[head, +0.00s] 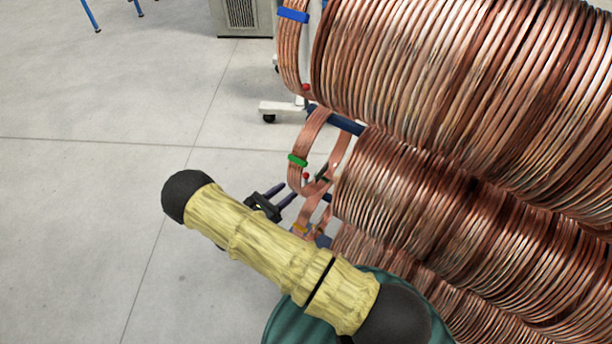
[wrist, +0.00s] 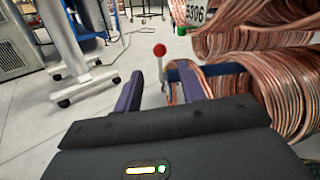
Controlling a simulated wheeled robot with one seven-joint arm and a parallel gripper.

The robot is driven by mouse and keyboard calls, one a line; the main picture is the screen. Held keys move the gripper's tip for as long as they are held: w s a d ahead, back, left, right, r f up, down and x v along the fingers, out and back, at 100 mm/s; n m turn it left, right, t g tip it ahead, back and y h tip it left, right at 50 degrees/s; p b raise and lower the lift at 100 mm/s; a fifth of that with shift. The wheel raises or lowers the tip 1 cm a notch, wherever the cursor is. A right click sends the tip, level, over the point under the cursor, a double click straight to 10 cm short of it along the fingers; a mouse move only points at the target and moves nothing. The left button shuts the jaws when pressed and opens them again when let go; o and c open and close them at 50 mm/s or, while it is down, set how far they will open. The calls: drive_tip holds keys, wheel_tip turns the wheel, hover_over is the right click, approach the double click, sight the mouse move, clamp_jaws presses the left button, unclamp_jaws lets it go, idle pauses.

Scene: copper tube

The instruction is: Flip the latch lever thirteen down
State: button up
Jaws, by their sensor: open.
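In the wrist view a latch lever (wrist: 161,62) with a red ball knob stands upright beyond my gripper (wrist: 160,74), appearing between its two dark fingers. The fingers are apart and nothing is seen held between them. In the head view my gripper (head: 285,194) is left of the copper coils, beside the hanging tube ends. A red lever knob (head: 306,176) shows just above it, below a green clip; another red knob (head: 306,87) shows higher up. No number thirteen is readable on any lever.
Large copper tube coils (head: 430,60) fill the right side in stacked tiers on a blue frame (head: 338,121). A label reading about 5306 (wrist: 196,13) shows in the wrist view. A white wheeled stand (wrist: 80,50) is at the left there. Open floor lies left of the coils.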

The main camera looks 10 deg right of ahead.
sight(306, 176)
drive_tip(key=x, duration=0.9)
drive_tip(key=shift+w+d, duration=0.1)
drive_tip(key=shift+d, duration=0.1)
drive_tip(key=shift+c, duration=0.2)
clamp_jaws()
